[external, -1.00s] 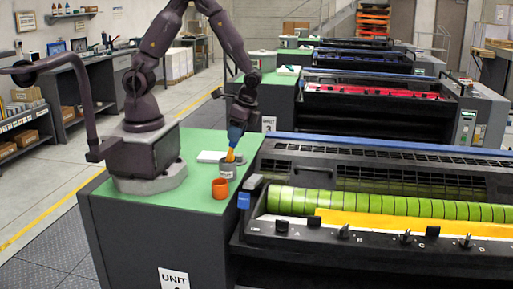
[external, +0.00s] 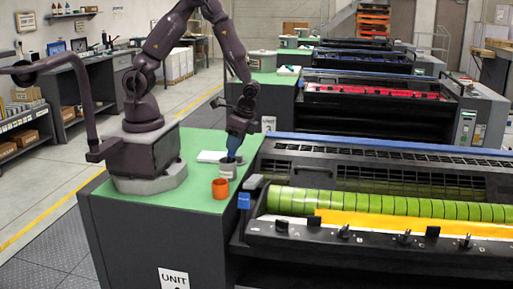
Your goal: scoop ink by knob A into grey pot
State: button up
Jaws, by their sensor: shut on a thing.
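My gripper (external: 238,126) is shut on a tool with a blue upper part (external: 233,144). It points down over the grey pot (external: 227,171) on the green top. The tool's dark lower end is at the pot's mouth and seems to dip inside; the tip is hidden. No yellow shows on the visible part of the tool. The pot's contents cannot be made out. Yellow ink (external: 390,221) lies as a long strip along the green-covered roller.
An orange pot (external: 220,188) stands just in front of the grey pot. A white pad (external: 211,156) lies behind it. The green roller (external: 400,205) and black front rail (external: 300,234) are to the right. A blue block (external: 244,201) stands at the rail's left end.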

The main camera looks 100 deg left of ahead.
jog(key=shift+r, duration=0.15)
jog(key=shift+r, duration=4.8)
